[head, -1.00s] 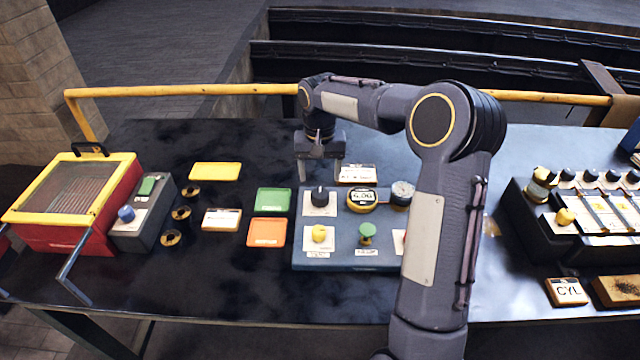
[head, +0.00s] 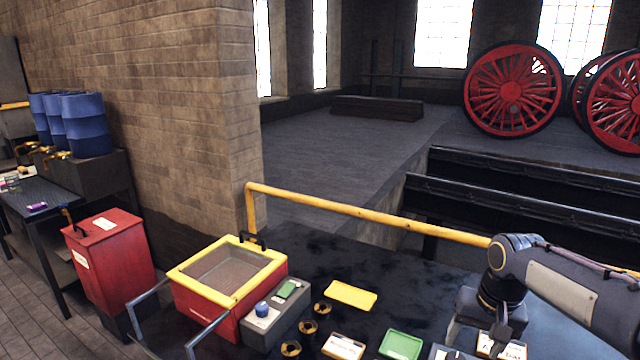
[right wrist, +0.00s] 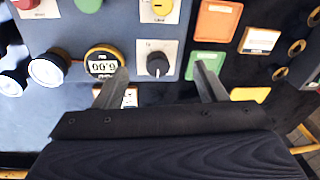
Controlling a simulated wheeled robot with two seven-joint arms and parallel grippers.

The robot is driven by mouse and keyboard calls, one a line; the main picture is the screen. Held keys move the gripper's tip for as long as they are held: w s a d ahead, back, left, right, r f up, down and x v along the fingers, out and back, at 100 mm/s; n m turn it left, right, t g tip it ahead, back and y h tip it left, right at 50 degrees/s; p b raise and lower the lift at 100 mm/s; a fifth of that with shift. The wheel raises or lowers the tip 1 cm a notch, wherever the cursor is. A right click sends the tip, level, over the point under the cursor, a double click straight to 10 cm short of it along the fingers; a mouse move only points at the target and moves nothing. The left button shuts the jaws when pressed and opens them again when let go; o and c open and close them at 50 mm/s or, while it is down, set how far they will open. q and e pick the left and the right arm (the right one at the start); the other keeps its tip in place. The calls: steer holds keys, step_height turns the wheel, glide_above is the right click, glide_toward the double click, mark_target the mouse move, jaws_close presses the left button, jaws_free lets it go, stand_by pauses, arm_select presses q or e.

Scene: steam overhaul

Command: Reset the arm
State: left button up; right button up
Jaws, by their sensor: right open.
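My right arm (head: 565,298) comes in at the lower right of the head view. Its gripper (head: 475,338) points down over the dark bench, near a white label card (head: 508,348). In the right wrist view the gripper (right wrist: 162,72) is open, its two fingers apart with nothing between them. Beyond the fingers lies a blue-grey panel with a black knob (right wrist: 157,65), a yellow-rimmed gauge reading 0.00 (right wrist: 103,64) and a yellow knob (right wrist: 162,7). The knob appears between the fingertips in the picture, with no visible contact. My left gripper is not in view.
A red box with a yellow-framed lid (head: 235,320) stands on the bench, beside a grey control box (head: 262,328). Yellow (head: 351,294) and green (head: 402,344) trays lie nearby. A yellow rail (head: 370,216) runs along the bench's back. A red bin (head: 112,262) and blue drums (head: 85,125) stand left.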

steer(key=s+a+f+n+t+y, duration=0.1)
steer(key=s+a, duration=0.3)
steer(key=s, duration=0.7)
steer(key=s+a+n+t+y, duration=0.1)
steer(key=s+a, duration=0.4)
steer(key=s, duration=0.6)
steer(key=shift+a+f+n+t+y, duration=0.25)
steer(key=shift+f+n+t+y, duration=0.2)
steer(key=shift+t, duration=0.65)
steer(key=shift+s+r, duration=0.1)
stand_by(1.0)
